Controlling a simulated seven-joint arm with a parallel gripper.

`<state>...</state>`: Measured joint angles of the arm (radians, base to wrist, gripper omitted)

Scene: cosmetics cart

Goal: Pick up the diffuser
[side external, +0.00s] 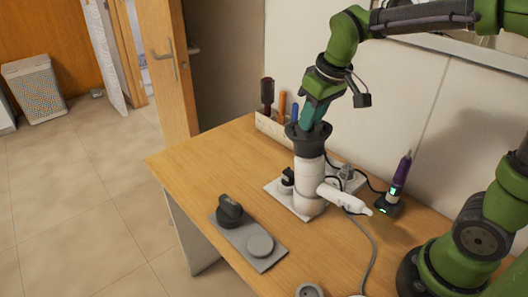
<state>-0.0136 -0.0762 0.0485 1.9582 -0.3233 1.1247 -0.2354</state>
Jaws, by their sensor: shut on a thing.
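The diffuser (308,138) is a dark grey, wide-rimmed, funnel-shaped piece at the top of an upright white hair dryer (309,172). The dryer's handle (345,198) points to the lower right, and a cord trails from it. My gripper (312,122) comes down from above and is shut on the diffuser, with its fingertips partly hidden at the rim. The diffuser sits in line with the dryer barrel and appears to touch it; I see no clear gap.
A grey tray (233,239) with a black attachment (230,209) and a round disc (260,244) lies at the front left. A brush holder (269,128) stands by the wall. A purple device (402,169) stands on a lit base at right. Bare wooden tabletop (200,165) lies left.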

